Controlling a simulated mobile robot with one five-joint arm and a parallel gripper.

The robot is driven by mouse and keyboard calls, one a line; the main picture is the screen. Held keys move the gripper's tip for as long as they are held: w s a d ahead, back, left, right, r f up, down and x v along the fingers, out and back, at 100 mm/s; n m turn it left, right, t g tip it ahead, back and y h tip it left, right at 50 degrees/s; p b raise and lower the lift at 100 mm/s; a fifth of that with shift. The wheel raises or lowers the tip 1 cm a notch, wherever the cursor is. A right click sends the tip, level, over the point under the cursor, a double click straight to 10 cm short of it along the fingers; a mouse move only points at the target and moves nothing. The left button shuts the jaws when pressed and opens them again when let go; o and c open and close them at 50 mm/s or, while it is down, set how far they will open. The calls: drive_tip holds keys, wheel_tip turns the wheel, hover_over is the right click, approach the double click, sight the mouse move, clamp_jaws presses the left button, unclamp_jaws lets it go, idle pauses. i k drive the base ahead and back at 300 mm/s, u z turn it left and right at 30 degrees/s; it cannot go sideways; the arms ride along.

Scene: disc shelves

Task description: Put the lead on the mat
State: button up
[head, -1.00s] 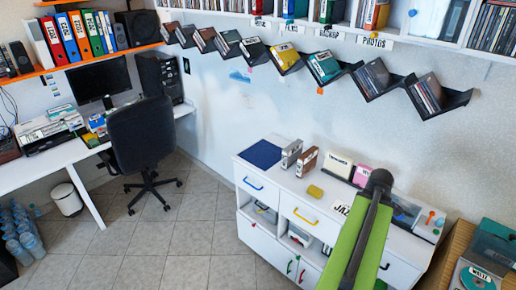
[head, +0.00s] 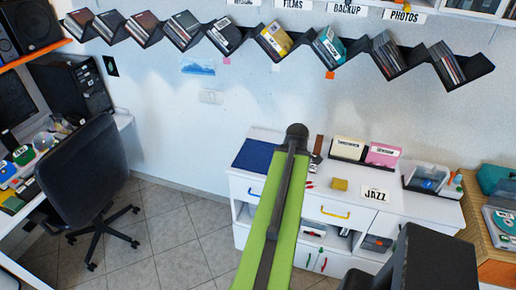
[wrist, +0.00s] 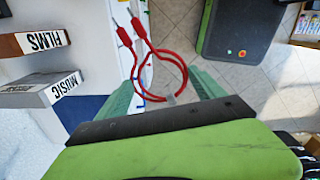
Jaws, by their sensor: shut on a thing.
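The lead (wrist: 134,50) is a red cable with two red plugs, bent in a loop, in the wrist view. My gripper (wrist: 167,97) is shut on the lead's loop, which hangs between its green fingers with the plugs pointing away. The mat (head: 257,154) is a dark blue square on the left end of the white cabinet top in the head view. It also shows at the left in the wrist view (wrist: 88,108), to the left of the lead and apart from it. In the head view my arm hides the gripper and the lead.
FILMS (wrist: 42,41) and MUSIC (wrist: 55,88) boxes stand near the mat. A black chair (head: 85,175) is at left.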

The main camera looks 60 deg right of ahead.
sight(260, 156)
drive_tip(key=z, duration=0.4)
drive_tip(key=i, duration=0.65)
drive_tip(key=z, duration=0.55)
drive_tip(key=i, duration=0.5)
drive_tip(key=u, duration=0.05)
